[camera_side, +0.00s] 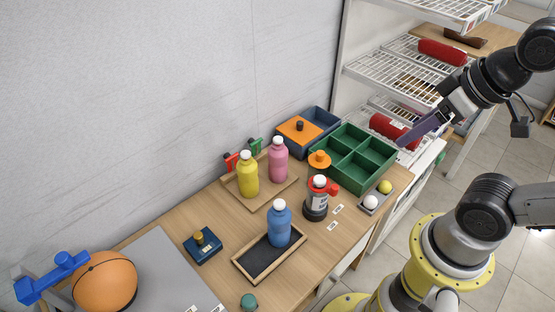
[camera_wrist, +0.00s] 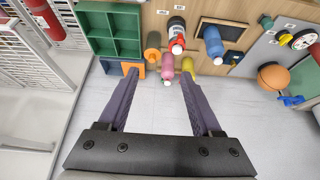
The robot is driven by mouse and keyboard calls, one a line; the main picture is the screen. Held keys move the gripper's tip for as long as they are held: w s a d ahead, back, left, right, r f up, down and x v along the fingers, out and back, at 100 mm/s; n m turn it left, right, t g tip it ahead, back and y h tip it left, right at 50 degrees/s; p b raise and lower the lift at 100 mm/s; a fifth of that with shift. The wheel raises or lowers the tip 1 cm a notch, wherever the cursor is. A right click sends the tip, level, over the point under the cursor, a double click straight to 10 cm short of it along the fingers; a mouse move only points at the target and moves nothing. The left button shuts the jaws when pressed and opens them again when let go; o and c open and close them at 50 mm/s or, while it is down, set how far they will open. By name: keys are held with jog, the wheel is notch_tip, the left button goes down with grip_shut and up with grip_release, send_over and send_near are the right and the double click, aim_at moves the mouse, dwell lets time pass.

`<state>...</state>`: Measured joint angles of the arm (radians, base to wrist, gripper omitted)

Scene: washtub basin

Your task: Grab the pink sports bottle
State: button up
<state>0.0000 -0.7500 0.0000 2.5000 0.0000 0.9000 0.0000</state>
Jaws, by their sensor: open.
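The pink sports bottle (camera_side: 278,162) stands upright with a white cap on a wooden tray (camera_side: 258,200), to the right of a yellow bottle (camera_side: 248,175). In the wrist view the pink bottle (camera_wrist: 167,67) shows in the gap between my fingertips, but well beyond them. My gripper (camera_side: 404,143) has purple fingers and is open and empty, up at the right near the shelf rack, far from the bottle. The open fingers also show in the wrist view (camera_wrist: 160,74).
A blue bottle (camera_side: 279,224) stands on a dark-bottomed tray. A red, white and black bottle (camera_side: 317,200) and an orange-topped object (camera_side: 319,162) stand right of the pink bottle. A green divided box (camera_side: 372,148) and wire shelves (camera_side: 385,76) lie between gripper and bottle or nearby.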

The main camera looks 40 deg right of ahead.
jog(key=o, duration=0.4)
jog(key=shift+o, duration=0.2)
